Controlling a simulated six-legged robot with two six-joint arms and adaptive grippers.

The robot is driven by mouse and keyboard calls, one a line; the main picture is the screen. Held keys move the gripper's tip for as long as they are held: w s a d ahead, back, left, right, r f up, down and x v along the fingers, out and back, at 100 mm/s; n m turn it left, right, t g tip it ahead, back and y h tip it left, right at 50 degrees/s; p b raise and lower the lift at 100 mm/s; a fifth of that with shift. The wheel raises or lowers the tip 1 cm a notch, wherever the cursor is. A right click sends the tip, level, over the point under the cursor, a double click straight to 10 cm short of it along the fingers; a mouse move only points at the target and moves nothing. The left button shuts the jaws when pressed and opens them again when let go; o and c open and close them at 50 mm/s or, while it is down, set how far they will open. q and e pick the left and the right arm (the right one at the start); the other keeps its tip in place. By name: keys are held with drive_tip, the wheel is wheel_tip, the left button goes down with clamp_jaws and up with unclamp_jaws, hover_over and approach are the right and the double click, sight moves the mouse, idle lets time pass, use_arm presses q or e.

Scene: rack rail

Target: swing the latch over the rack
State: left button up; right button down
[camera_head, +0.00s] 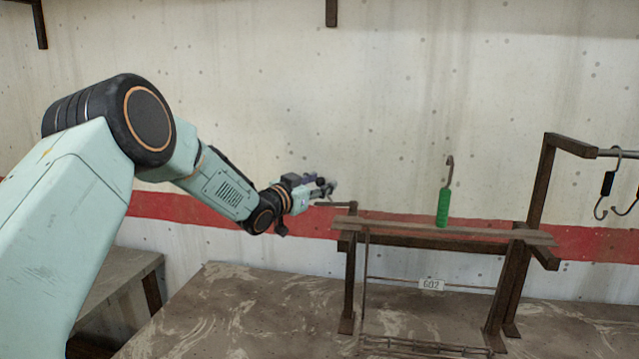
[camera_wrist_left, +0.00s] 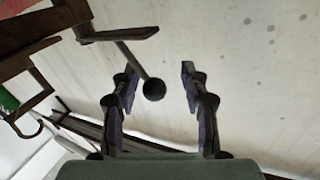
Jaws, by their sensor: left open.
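The rack (camera_head: 430,236) is a rusty brown frame with a flat top rail, standing on the bench. A thin dark latch arm (camera_head: 336,204) sticks out at its left end. In the left wrist view, the latch appears as a dark rod ending in a round knob (camera_wrist_left: 153,89). My left gripper (camera_head: 328,187) is at the rack's left end, by the latch. Its fingers are open, and the knob appears between them in the left wrist view (camera_wrist_left: 158,92); contact cannot be told. A green-handled hook (camera_head: 443,208) stands upright at the rail. My right gripper is not in view.
At right, a taller post (camera_head: 541,185) carries a rod with hanging dark-handled hooks (camera_head: 606,185). The bench top (camera_head: 235,310) left of the rack is clear. A wall with a red stripe stands behind.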

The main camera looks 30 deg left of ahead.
use_arm(q)
drive_tip(key=shift+s+d+r, duration=0.35)
drive_tip(key=shift+d+r, duration=0.15)
drive_tip(key=shift+d, duration=0.05)
drive_tip(key=shift+c, duration=0.2)
drive_tip(key=shift+w+a+f, duration=0.35)
drive_tip(key=shift+w+f, duration=0.05)
drive_tip(key=c, duration=0.5)
drive_tip(key=shift+s+d+r, duration=0.2)
drive_tip(key=shift+s+r, duration=0.1)
clamp_jaws()
drive_tip(key=shift+w, duration=0.15)
